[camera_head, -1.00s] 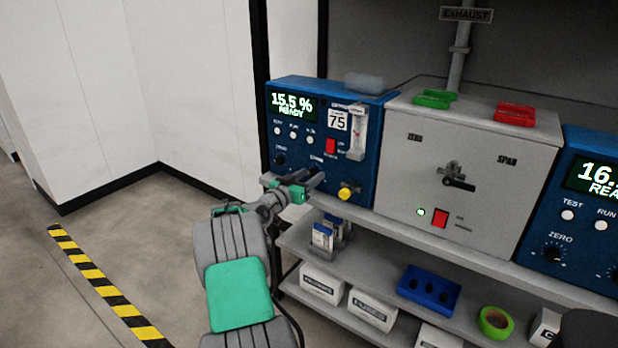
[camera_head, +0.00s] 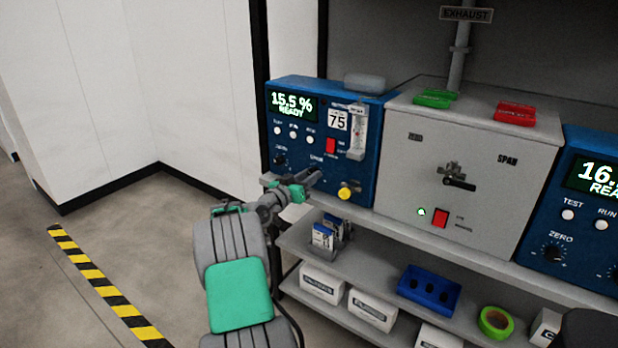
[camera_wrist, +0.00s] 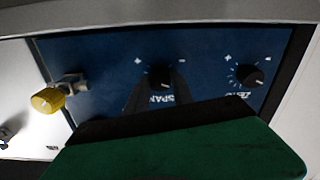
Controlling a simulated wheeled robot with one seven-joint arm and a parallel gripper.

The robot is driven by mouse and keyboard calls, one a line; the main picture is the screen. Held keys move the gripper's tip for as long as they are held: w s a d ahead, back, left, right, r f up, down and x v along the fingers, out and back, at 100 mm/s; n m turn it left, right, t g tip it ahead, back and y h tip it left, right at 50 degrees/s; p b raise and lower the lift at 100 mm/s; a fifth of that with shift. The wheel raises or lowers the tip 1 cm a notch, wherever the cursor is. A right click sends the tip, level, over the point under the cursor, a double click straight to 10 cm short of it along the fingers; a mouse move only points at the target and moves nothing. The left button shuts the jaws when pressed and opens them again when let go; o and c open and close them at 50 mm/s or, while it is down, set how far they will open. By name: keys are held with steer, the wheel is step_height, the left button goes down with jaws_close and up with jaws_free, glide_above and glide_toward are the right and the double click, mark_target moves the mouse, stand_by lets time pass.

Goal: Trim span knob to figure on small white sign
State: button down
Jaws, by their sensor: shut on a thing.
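The blue analyser (camera_head: 357,185) on the left shows 15.5 % and READY on its display (camera_head: 292,104). A small white sign (camera_head: 338,121) on its front reads 75. My gripper (camera_head: 314,175) reaches its lower front from the left. In the wrist view, which is upside down, the dark span knob (camera_wrist: 160,74) sits above the SPAN label, and my gripper (camera_wrist: 158,88) is shut on it. The fingers partly cover the knob and the label. In the head view the fingers hide the knob.
The zero knob (camera_wrist: 248,75) is beside the span knob. A yellow knob (camera_head: 346,191) sticks out to the right of my gripper in the head view. A flow tube (camera_head: 358,132) stands above it. A grey valve box (camera_head: 470,150) is at the right. Shelves with boxes are below.

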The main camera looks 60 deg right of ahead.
steer(key=c, duration=1.1)
jaws_free()
steer(key=shift+a, duration=0.1)
steer(key=w+a, duration=0.1)
steer(key=a, duration=0.6)
steer(key=shift+a, duration=0.3)
steer(key=shift+w, duration=0.15)
